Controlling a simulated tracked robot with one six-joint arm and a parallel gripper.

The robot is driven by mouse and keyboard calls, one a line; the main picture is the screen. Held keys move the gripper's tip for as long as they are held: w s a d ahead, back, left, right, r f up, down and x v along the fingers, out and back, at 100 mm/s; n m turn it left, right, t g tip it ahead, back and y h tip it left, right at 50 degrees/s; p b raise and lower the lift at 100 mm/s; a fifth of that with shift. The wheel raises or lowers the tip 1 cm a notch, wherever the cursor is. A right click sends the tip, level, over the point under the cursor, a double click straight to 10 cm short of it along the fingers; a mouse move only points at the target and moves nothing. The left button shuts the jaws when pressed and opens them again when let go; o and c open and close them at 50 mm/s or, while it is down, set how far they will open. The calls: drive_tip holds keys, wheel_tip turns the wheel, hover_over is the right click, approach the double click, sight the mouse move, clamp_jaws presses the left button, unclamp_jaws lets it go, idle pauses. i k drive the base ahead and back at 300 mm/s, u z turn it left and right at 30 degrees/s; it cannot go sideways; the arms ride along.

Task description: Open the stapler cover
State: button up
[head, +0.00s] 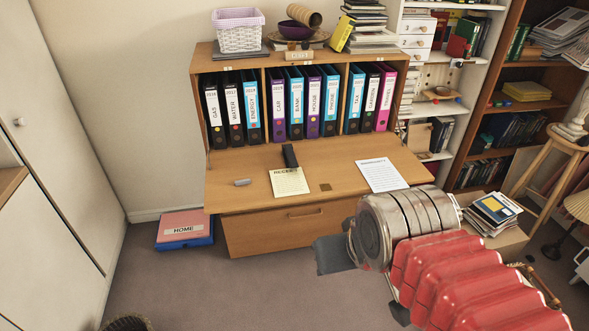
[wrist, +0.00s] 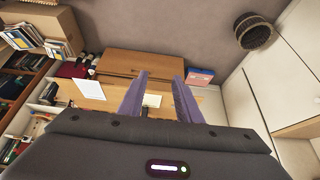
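A dark, narrow object that looks like the stapler (head: 290,155) lies on the fold-down desktop of the bureau (head: 235,165), at the top edge of a yellowish note. I cannot make out whether its cover is open or shut. My gripper (head: 333,254) is in front of the bureau, lower and to the right of the stapler, and apart from it. In the wrist view its two purple fingers (wrist: 160,77) are spread with nothing between them.
The note (head: 289,182), a white printed sheet (head: 381,175) and a small grey item (head: 242,182) lie on the desktop. Several binders (head: 298,102) stand behind. A stack of books (head: 493,212) is at the right. Floor left of the bureau holds a red-and-blue box (head: 185,229).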

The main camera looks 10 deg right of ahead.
sight(293, 164)
drive_tip(key=k, duration=1.35)
drive_tip(key=u, duration=0.2)
drive_tip(key=i, duration=0.55)
drive_tip(key=u, duration=0.7)
drive_tip(key=i, duration=1.3)
drive_tip(key=u, duration=0.15)
